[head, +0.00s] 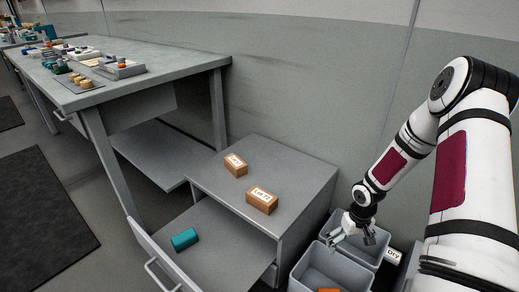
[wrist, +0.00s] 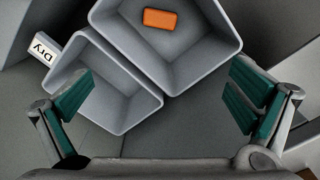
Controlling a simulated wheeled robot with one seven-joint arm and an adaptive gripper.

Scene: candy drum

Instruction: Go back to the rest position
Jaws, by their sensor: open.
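My gripper (head: 351,235) hangs over the grey bins at the lower right of the head view. In the wrist view my gripper (wrist: 158,104) has its two green-padded fingers spread wide apart, with nothing between them. Below it are two grey bins. One bin (wrist: 92,40) holds an orange block (wrist: 160,19). The other bin (wrist: 76,60) has a white "Dry" label (wrist: 43,49) beside it and looks empty where I can see inside.
A low grey cabinet (head: 300,164) carries two labelled wooden blocks (head: 262,200). A teal block (head: 185,239) lies in its open drawer (head: 213,262). A long workbench (head: 170,68) with small parts stands left. The wall is close behind the bins.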

